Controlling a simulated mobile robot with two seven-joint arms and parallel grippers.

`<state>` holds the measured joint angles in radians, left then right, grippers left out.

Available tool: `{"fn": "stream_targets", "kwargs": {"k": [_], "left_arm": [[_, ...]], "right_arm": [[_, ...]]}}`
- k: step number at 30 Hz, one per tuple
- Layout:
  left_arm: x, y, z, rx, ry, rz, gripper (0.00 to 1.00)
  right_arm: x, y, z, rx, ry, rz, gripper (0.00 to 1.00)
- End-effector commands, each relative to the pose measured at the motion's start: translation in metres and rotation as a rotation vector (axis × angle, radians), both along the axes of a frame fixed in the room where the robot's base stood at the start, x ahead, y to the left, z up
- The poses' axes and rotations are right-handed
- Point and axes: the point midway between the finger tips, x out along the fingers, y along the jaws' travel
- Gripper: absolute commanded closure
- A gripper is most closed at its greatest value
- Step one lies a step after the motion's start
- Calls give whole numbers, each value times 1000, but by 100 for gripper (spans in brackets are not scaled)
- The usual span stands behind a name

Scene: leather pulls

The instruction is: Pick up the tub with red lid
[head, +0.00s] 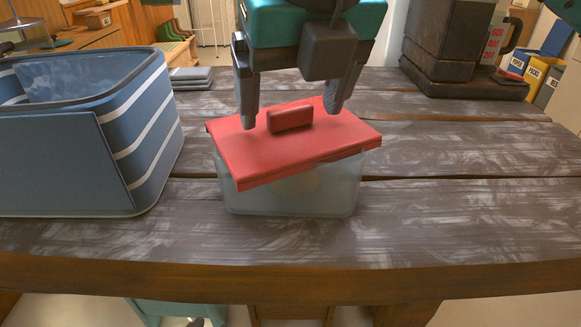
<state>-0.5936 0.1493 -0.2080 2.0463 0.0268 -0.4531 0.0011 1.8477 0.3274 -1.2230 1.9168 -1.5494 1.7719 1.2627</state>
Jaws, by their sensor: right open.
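The tub (290,193) is a clear, see-through box standing on the wooden table near its front edge. Its red lid (245,158) lies on top, turned askew to the box, with a raised red handle (290,118) in the middle. My right gripper (291,118) points down over the lid from above. It is open, with one dark finger on each side of the handle and visible gaps between. The fingertips are near the lid's surface; I cannot tell whether they touch it. My left gripper is not clearly in view.
A blue basket (150,150) with white stripes stands on the left of the wooden table (470,200). Grey flat items (192,77) lie behind it. A dark machine with a jug (455,50) stands at the back right. The table right of the tub is clear.

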Motion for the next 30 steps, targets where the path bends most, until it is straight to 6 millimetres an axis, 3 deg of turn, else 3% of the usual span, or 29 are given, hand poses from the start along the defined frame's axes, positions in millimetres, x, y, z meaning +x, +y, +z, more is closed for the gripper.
{"fn": "stream_targets", "kwargs": {"k": [6, 30], "left_arm": [[1, 0, 1, 0, -2, 1, 57], [-5, 1, -3, 1, 11, 1, 57]], "right_arm": [[0, 0, -1, 0, -1, 0, 17], [0, 0, 0, 0, -1, 0, 94]]}}
